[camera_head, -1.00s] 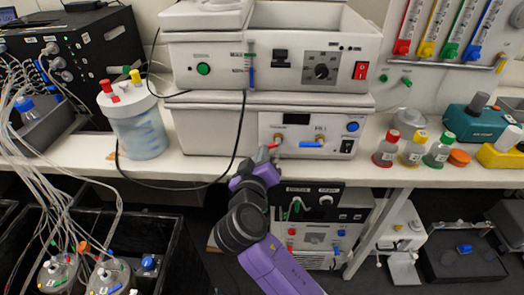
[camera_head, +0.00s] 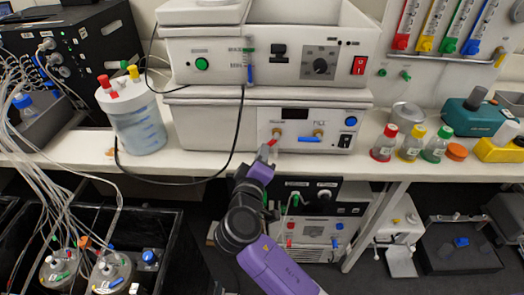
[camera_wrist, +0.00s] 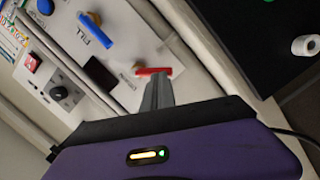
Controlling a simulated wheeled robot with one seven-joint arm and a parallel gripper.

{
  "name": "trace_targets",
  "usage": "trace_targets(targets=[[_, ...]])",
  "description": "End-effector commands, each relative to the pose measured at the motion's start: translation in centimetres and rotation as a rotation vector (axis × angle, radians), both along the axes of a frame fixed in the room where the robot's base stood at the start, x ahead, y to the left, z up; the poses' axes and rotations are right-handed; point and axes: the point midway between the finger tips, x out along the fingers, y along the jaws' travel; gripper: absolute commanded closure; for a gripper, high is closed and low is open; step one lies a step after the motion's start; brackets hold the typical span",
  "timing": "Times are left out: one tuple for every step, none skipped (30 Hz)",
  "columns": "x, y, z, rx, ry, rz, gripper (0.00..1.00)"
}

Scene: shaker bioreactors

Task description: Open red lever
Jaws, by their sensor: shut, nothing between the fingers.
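The red lever (camera_head: 271,142) sits on a brass valve at the lower left of the white front panel, left of a blue lever (camera_head: 311,139). In the wrist view, the red lever (camera_wrist: 150,72) lies at an angle to the blue lever (camera_wrist: 98,30). My gripper (camera_head: 265,152) is shut and empty, just below the red lever in the head view. In the wrist view, my gripper's closed fingertips (camera_wrist: 157,80) are right by the red lever. I cannot tell whether they touch it. The fingers hide a little of the panel.
A black cable (camera_head: 235,150) hangs in front of the machine, left of my arm. The bench edge (camera_head: 200,172) runs below the panel. A white-lidded vessel (camera_head: 137,115) stands to the left. Several capped bottles (camera_head: 411,145) stand to the right.

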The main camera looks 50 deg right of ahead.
Motion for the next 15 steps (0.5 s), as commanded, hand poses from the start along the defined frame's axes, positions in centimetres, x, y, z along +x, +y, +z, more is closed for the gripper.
trace_targets(targets=[[-0.05,-0.05,-0.09,-0.012,0.016,-0.001,1.0],[-0.07,-0.08,-0.13,-0.019,0.025,-0.001,1.0],[-0.1,-0.1,-0.19,-0.028,0.037,-0.001,1.0],[-0.12,-0.12,-0.22,-0.036,0.047,-0.001,1.0],[-0.14,-0.14,-0.25,-0.042,0.056,-0.001,1.0],[-0.17,-0.16,-0.3,-0.053,0.068,-0.001,1.0],[-0.2,-0.19,-0.33,-0.061,0.077,-0.001,1.0],[-0.22,-0.2,-0.37,-0.068,0.087,-0.001,1.0],[-0.25,-0.22,-0.42,-0.077,0.099,-0.001,1.0],[-0.26,-0.24,-0.48,-0.084,0.108,-0.001,1.0],[-0.3,-0.25,-0.52,-0.091,0.117,-0.001,1.0],[-0.32,-0.27,-0.57,-0.1,0.13,0.0,1.0],[-0.34,-0.29,-0.6,-0.107,0.139,-0.001,1.0],[-0.36,-0.3,-0.63,-0.114,0.148,-0.001,1.0],[-0.39,-0.32,-0.66,-0.124,0.158,-0.001,1.0]])
